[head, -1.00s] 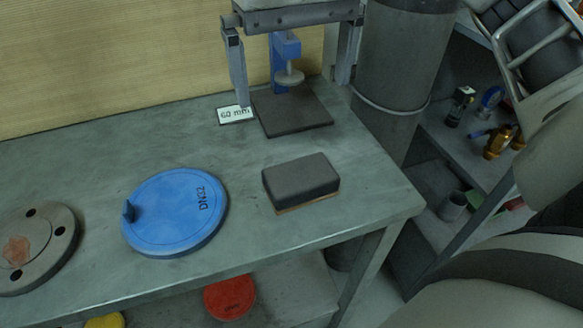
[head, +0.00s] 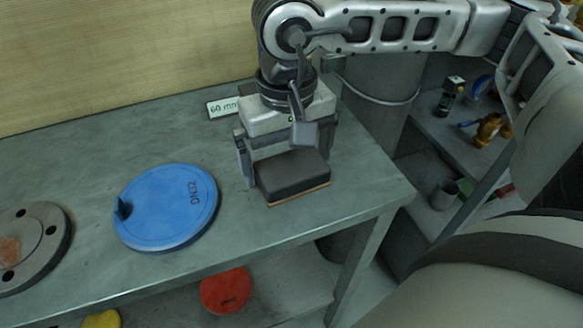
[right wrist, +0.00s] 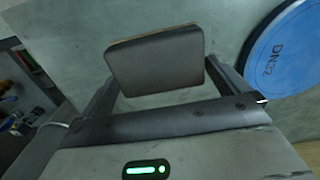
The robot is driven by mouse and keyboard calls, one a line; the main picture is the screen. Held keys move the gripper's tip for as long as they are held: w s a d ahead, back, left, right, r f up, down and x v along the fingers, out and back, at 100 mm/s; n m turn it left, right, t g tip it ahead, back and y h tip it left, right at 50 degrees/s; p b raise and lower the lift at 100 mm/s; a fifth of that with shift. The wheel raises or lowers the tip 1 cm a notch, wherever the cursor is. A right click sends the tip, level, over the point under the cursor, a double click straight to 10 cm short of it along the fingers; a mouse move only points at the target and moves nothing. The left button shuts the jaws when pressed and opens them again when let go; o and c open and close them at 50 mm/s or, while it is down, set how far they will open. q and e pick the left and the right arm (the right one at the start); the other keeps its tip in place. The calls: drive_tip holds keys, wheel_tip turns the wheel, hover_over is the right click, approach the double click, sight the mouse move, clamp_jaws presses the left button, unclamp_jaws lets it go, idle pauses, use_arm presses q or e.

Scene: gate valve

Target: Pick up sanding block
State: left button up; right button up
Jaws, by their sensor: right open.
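The sanding block (head: 292,176) is a dark grey block with a thin tan layer under it. It lies on the grey bench top near its right front corner. My right gripper (head: 284,170) is open and reaches down over the block from behind, one finger on its left side and the other near its right rear. In the right wrist view the block (right wrist: 156,62) shows ahead between the two open fingers (right wrist: 160,85). I cannot tell whether either finger touches it. My left gripper is not in view.
A blue round cover (head: 166,207) marked DN32 lies left of the block, and a grey flange (head: 32,240) lies farther left. A 60 mm label (head: 222,107) is behind. A red disc (head: 226,290) is on the shelf below. A pillar (head: 378,112) stands behind right.

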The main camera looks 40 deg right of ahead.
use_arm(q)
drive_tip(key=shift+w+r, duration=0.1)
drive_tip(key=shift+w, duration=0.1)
use_arm(e)
drive_tip(key=shift+f, duration=0.25)
drive_tip(key=c, duration=0.8)
drive_tip(key=shift+r, duration=0.1)
drive_tip(key=shift+r, duration=0.5)
use_arm(q)
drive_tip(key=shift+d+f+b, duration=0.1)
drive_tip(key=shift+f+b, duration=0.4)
drive_tip(key=shift+b, duration=0.7)
use_arm(e)
drive_tip(key=s+a+r, duration=0.2)
drive_tip(key=s+r, duration=0.9)
drive_tip(key=s, duration=0.3)
drive_tip(key=shift+r, duration=0.4)
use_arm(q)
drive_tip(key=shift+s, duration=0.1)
